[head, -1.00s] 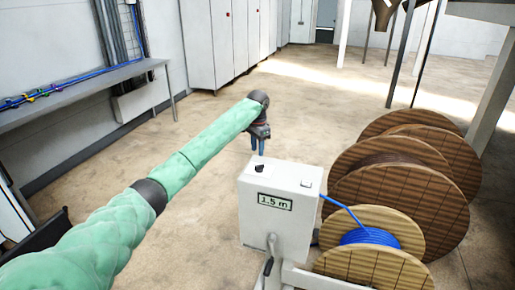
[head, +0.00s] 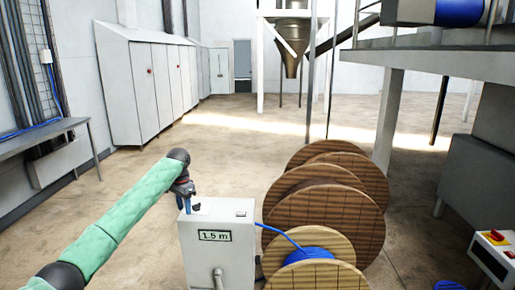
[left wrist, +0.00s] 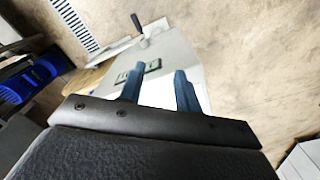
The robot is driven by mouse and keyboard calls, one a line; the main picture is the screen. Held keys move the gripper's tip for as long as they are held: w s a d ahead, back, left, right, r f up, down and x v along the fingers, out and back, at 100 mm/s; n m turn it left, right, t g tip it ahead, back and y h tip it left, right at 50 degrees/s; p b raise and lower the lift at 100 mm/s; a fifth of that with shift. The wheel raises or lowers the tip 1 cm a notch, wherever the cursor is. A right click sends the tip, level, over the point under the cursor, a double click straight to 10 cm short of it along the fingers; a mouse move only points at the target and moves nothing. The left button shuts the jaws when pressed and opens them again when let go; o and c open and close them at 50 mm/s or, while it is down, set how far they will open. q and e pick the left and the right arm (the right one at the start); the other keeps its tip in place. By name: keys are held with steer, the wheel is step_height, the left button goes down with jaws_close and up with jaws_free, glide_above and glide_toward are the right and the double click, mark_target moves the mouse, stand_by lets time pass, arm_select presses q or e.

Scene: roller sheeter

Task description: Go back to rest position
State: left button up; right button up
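My left arm, in a green sleeve, reaches in from the lower left of the head view. Its gripper (head: 184,202) is by the upper left edge of a white box (head: 217,257) with a "1.5 m" display (head: 215,236). In the left wrist view, its two blue fingers (left wrist: 158,82) stand apart with nothing between them. I cannot tell the exact gap to the box. My right arm and gripper are not in view.
Wooden cable reels (head: 325,207) stand right of the box, one with blue cable (head: 307,254). A bench (head: 45,136) runs along the left wall near grey cabinets (head: 150,85). A control box (head: 495,254) is at the right edge. The floor behind is clear.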

arm_select(q)
steer(key=s+d+f+n, duration=0.1)
steer(key=s+d+f, duration=0.2)
steer(key=s+f, duration=0.85)
steer(key=s+d+f+n+t+h+b, duration=0.1)
steer(key=s+d+f, duration=0.2)
steer(key=f, duration=1.7)
steer(key=s+d+f, duration=0.3)
steer(key=s+f, duration=0.4)
steer(key=f, duration=0.9)
steer(key=s+f+n, duration=0.1)
steer(key=s+f, duration=0.8)
steer(key=s, duration=0.6)
steer(key=s+f+n+b, duration=0.1)
steer(key=s+f, duration=0.8)
steer(key=s, duration=0.7)
steer(key=s+f+n, duration=0.1)
steer(key=s+f, duration=0.7)
steer(key=s, duration=0.8)
steer(key=shift+s+a+f+t+y, duration=0.15)
steer(key=shift+f+t+y, duration=0.15)
steer(key=shift+f+t, duration=0.1)
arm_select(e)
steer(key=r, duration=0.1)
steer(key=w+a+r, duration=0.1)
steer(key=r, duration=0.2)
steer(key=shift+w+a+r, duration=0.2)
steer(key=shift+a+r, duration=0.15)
